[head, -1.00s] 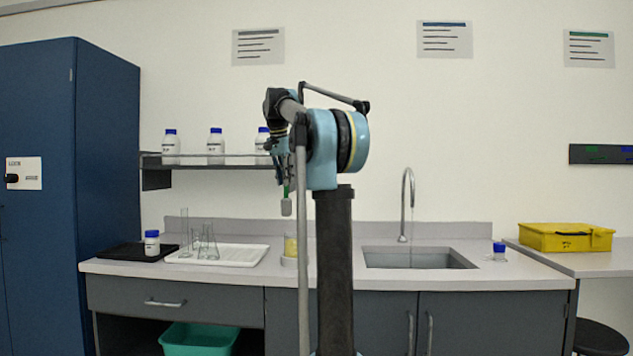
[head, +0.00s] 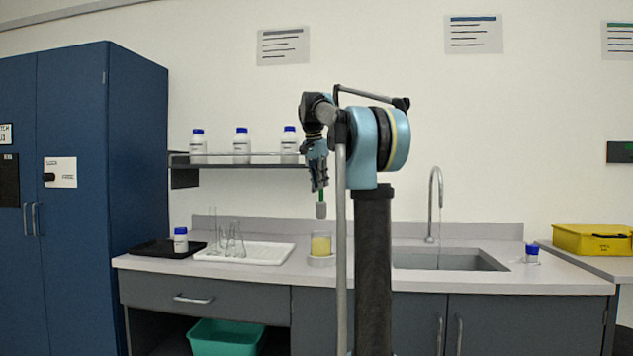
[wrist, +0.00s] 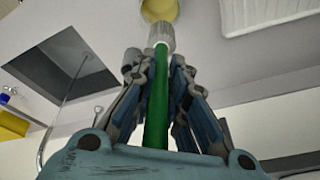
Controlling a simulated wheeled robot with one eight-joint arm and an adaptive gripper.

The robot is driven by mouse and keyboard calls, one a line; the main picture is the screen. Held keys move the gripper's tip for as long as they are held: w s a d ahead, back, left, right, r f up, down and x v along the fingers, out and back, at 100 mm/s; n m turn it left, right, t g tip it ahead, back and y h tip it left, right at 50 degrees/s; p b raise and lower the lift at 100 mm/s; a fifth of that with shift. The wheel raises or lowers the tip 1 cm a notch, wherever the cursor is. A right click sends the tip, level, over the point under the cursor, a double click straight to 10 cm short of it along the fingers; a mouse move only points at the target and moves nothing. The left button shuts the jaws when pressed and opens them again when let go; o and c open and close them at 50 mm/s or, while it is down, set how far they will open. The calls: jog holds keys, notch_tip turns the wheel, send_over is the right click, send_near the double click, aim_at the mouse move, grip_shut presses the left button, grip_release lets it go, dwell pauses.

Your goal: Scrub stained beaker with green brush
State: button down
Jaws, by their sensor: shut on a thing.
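My gripper (head: 318,181) is shut on the green brush (wrist: 158,95), which hangs down from it with its grey bristle head (head: 321,210) lowest. The stained beaker (head: 321,244) has yellow in it and stands on a pale round base on the counter, partly beside my arm's rod. The brush head is above the beaker and apart from it in the head view. In the wrist view the yellow of the beaker (wrist: 158,10) shows at the top edge, just beyond the brush head.
A white tray (head: 270,256) with several glass vessels lies left of the beaker. A sink (head: 450,260) with a tall tap (head: 436,190) is to the right. A shelf (head: 215,160) with white bottles is behind. A yellow case (head: 595,240) stands far right.

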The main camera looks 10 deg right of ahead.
notch_tip(320, 180, down, 15)
dwell(1.4)
jog(key=shift+f, duration=0.55)
dwell(1.0)
jog(key=shift+w+a, duration=0.1)
